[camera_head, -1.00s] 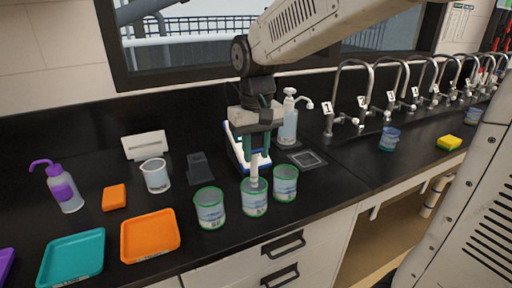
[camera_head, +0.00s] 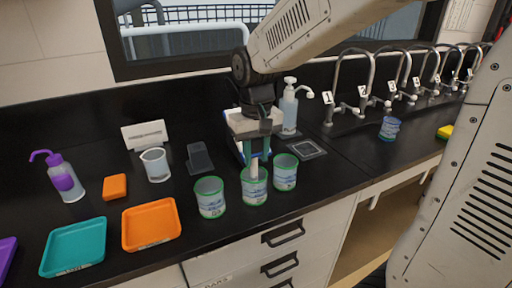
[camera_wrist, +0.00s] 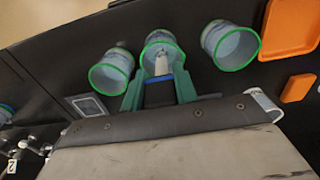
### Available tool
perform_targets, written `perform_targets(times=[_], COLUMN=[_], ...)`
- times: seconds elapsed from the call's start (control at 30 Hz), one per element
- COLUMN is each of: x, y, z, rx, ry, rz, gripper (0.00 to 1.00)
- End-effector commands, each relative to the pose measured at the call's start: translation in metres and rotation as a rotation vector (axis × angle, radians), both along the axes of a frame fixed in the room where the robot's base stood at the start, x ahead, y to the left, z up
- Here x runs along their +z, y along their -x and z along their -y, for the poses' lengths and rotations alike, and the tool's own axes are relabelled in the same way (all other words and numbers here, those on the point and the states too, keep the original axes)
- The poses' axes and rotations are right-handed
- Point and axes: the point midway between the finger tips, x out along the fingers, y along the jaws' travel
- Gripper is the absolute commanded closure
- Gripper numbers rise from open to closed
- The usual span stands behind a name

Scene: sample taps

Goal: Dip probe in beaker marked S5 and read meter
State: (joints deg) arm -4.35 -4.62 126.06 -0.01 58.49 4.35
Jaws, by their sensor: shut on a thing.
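My gripper (camera_head: 252,150) is shut on a pale probe (camera_head: 254,168), held upright above the middle of three green-rimmed beakers. The probe's lower end is at or inside the mouth of the middle beaker (camera_head: 254,192); its depth is hard to tell. The left beaker (camera_head: 210,203) and right beaker (camera_head: 285,178) stand close on either side. In the wrist view, the probe (camera_wrist: 161,66) points into the middle beaker (camera_wrist: 155,39) between my green fingers (camera_wrist: 160,92). The beaker labels are too small to read. A dark device (camera_head: 200,158), possibly the meter, lies behind the left beaker.
Orange (camera_head: 150,240) and teal (camera_head: 92,263) trays lie at left, near an orange block (camera_head: 115,187), a clear beaker (camera_head: 155,170) and a purple wash bottle (camera_head: 62,182). A soap dispenser (camera_head: 289,110) stands behind; numbered taps (camera_head: 335,90) line the right. A blue cup (camera_head: 389,129) stands below them.

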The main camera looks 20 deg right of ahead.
Motion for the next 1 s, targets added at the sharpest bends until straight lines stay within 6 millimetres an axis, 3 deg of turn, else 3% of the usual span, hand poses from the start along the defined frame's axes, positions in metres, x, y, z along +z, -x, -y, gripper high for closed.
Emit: perform_targets(times=[0.5, 1.0], x=[-0.026, -0.029], y=[0.000, 0.000], z=[0.000, 0.000], rx=[0.000, 0.000], ry=[0.000, 0.000], rz=[-0.001, 0.000], gripper=[0.91, 0.91])
